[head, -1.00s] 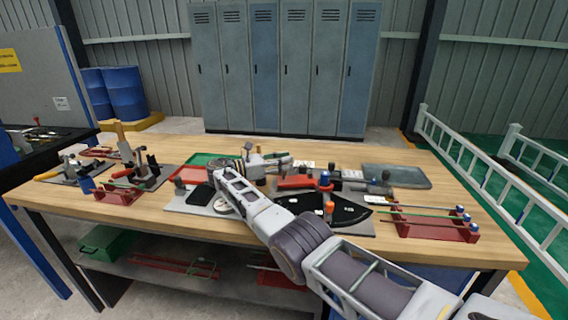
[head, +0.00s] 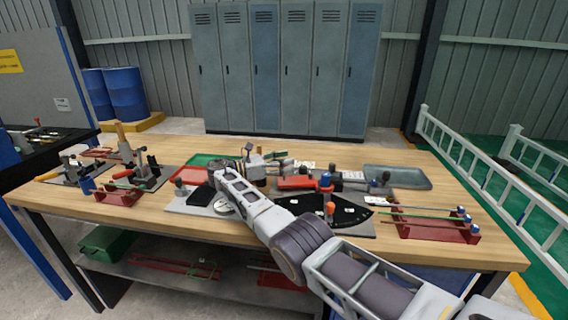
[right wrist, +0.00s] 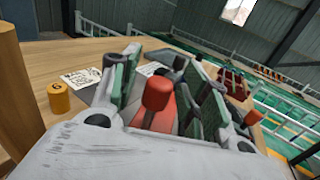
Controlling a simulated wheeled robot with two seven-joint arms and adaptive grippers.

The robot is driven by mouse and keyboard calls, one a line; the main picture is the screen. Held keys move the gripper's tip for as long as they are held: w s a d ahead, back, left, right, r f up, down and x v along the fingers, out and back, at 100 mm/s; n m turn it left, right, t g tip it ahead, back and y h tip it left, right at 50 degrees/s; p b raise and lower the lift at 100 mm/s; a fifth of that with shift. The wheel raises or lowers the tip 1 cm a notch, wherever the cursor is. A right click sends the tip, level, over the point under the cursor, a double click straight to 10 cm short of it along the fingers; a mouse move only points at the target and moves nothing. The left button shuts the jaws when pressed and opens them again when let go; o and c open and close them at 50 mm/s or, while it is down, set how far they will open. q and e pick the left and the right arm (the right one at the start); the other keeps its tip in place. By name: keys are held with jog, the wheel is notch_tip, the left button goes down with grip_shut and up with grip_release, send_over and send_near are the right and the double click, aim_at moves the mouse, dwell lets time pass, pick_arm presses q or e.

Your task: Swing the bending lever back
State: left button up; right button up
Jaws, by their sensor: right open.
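The bending lever shows in the right wrist view as an upright red grip (right wrist: 157,92) between my open finger pads, with gaps around it. In the head view a red bar (head: 296,183) lies on the bender in the middle of the table; I cannot tell whether it is part of the lever. My right gripper (head: 262,160) is over the bender's left part, its fingers partly hidden by my wrist. In the right wrist view my right gripper (right wrist: 168,85) is open, with green pads either side of the grip. My left gripper is out of view.
A black fan-shaped plate (head: 335,212) lies right of my forearm. A red rack with rods (head: 437,228) stands at the table's right. A grey tray (head: 398,178) lies behind. Clamps and tools (head: 130,172) stand at the left. A yellow cylinder (right wrist: 59,98) stands near the left finger.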

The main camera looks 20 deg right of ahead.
jog(key=shift+r, duration=4.95)
jog(key=shift+c, duration=0.3)
